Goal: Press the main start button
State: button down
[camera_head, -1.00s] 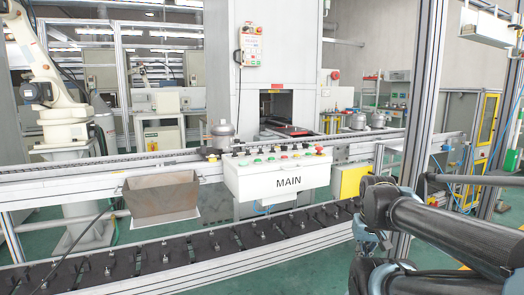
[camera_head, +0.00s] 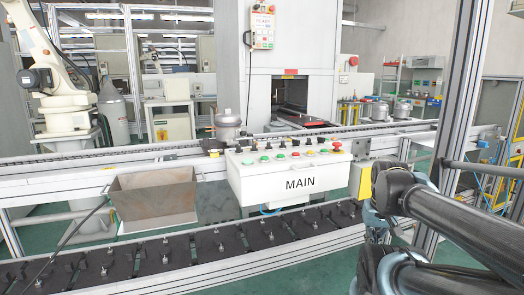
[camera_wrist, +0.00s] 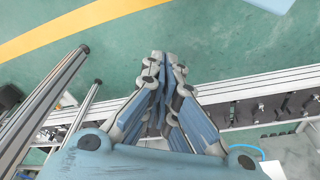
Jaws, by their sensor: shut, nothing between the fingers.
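The white control box marked MAIN (camera_head: 300,184) is mounted at the front of the conveyor, in the middle of the head view. Which one is the main start button I cannot tell. My gripper (camera_wrist: 165,58) shows in the wrist view, its fingers together and empty, above the green floor beside a rail. In the head view my arm is at the lower right, apart from the box.
A metal bin (camera_head: 155,197) hangs left of the box. A dark fixture rail (camera_head: 160,262) runs low in front. An aluminium post (camera_head: 455,110) stands at right near my arm. A grey canister (camera_head: 228,124) stands on the conveyor behind the box.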

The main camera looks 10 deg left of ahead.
jog(key=w+a+r+n, duration=0.3)
jog(key=r, duration=0.3)
jog(key=w+a+r+n, duration=0.3)
jog(key=w+r, duration=0.1)
jog(key=r, duration=0.3)
notch_tip(320, 180, up, 24)
jog(key=n+g, duration=0.2)
jog(key=n, duration=1.6)
send_over(264, 158)
jog(key=w+a, duration=0.1)
jog(key=shift+a+r, duration=0.1)
jog(key=shift+a, duration=0.1)
notch_tip(264, 158, down, 14)
